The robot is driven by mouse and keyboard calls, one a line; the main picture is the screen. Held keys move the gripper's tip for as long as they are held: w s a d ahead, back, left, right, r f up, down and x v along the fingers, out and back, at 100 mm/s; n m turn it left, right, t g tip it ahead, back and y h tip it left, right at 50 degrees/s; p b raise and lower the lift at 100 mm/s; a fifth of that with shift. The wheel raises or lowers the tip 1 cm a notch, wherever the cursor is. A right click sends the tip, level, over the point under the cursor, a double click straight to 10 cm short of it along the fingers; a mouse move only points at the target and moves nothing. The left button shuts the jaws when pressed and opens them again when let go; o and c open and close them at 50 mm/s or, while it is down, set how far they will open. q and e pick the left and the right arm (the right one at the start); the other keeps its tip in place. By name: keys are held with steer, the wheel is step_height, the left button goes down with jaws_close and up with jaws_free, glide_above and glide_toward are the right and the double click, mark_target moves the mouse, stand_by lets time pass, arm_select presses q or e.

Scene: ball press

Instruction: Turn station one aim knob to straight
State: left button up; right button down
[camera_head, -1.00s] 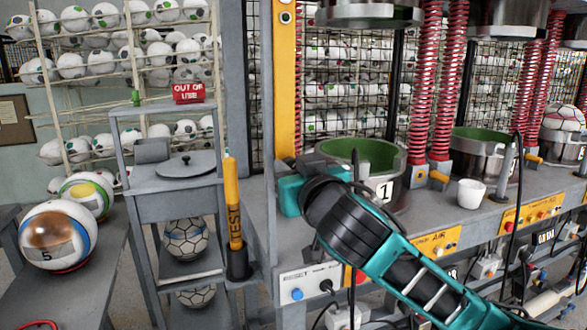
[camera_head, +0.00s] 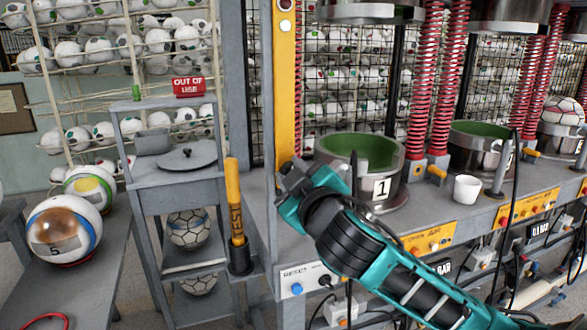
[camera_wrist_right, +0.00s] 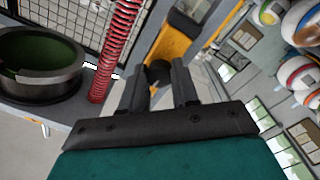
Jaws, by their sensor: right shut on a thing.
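Station one is the press with the green-lined steel cup (camera_head: 362,158) marked 1. My right gripper (camera_head: 292,172) is left of this cup, at the yellow upright (camera_head: 286,80). In the right wrist view, its two dark fingers (camera_wrist_right: 160,84) are shut on a dark round knob (camera_wrist_right: 158,72) in front of a yellow panel. The knob is partly covered by the fingers, and I cannot read which way it points. In the head view my gripper and wrist hide it. My left gripper is not in view.
A white cup (camera_head: 467,189) stands on the grey bench right of station one. Red springs (camera_head: 434,90) rise behind. A yellow TEST tool (camera_head: 235,210) stands in a dark holder at left, beside a grey shelf stand (camera_head: 180,185). Balls lie on the left table.

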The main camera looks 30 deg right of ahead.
steer(key=shift+n, duration=0.5)
steer(key=c, duration=0.8)
jaws_free()
steer(key=shift+c, duration=0.2)
